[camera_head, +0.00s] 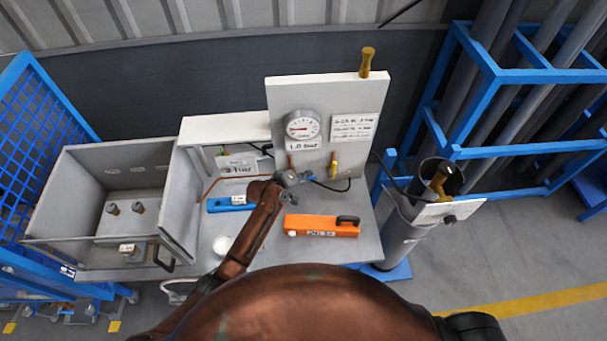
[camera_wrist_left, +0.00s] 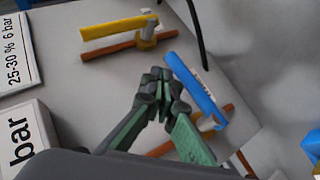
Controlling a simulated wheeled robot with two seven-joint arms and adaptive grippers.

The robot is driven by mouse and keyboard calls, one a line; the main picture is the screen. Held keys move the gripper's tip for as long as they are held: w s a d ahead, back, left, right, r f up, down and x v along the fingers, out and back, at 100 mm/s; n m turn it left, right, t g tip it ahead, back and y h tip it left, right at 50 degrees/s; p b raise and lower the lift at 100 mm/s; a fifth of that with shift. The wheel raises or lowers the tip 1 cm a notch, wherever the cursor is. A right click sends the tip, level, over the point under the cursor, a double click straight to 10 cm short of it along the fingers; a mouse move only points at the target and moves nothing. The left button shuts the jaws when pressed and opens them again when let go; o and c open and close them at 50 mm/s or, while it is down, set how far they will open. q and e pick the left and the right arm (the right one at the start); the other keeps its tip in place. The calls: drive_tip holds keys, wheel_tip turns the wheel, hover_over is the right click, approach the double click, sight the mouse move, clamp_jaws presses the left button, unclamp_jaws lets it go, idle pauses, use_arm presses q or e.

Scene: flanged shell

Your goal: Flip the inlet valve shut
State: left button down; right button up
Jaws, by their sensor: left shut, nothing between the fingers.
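In the left wrist view, a valve with a blue lever (camera_wrist_left: 196,90) sits on a copper pipe (camera_wrist_left: 160,150); the lever lies roughly across the pipe. A second valve has a yellow lever (camera_wrist_left: 118,28), which lies roughly along its own pipe. The yellow lever also shows in the head view (camera_head: 334,166), low on the white panel (camera_head: 286,95). I cannot read which valve is the inlet. My left gripper (camera_head: 298,178) is shut and empty in front of the panel's lower part. In the wrist view its fingertips (camera_wrist_left: 162,84) are close beside the blue lever; contact cannot be told. My right gripper is out of view.
The panel carries a round gauge (camera_head: 302,126) and text plates. An orange tool (camera_head: 322,226) and a blue block (camera_head: 231,204) lie on the grey bench (camera_head: 366,250). An open metal box (camera_head: 80,225) stands left, and a grey cylinder (camera_head: 398,240) stands right.

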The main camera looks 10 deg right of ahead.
use_arm(q)
drive_tip(key=shift+d+f, duration=0.3)
drive_tip(key=shift+f, duration=0.05)
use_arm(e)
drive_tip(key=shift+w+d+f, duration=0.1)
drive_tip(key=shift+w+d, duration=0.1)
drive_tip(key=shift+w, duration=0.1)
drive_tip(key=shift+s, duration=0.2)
use_arm(q)
drive_tip(key=s+r+p, duration=0.5)
drive_tip(key=r+p, duration=0.2)
drive_tip(key=r, duration=0.1)
drive_tip(key=shift+s+p, duration=0.3)
drive_tip(key=shift+p, duration=0.05)
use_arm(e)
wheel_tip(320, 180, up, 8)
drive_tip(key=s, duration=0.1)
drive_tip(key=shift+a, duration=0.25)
use_arm(q)
drive_tip(key=shift+a+r, duration=0.1)
drive_tip(key=shift+a, duration=0.05)
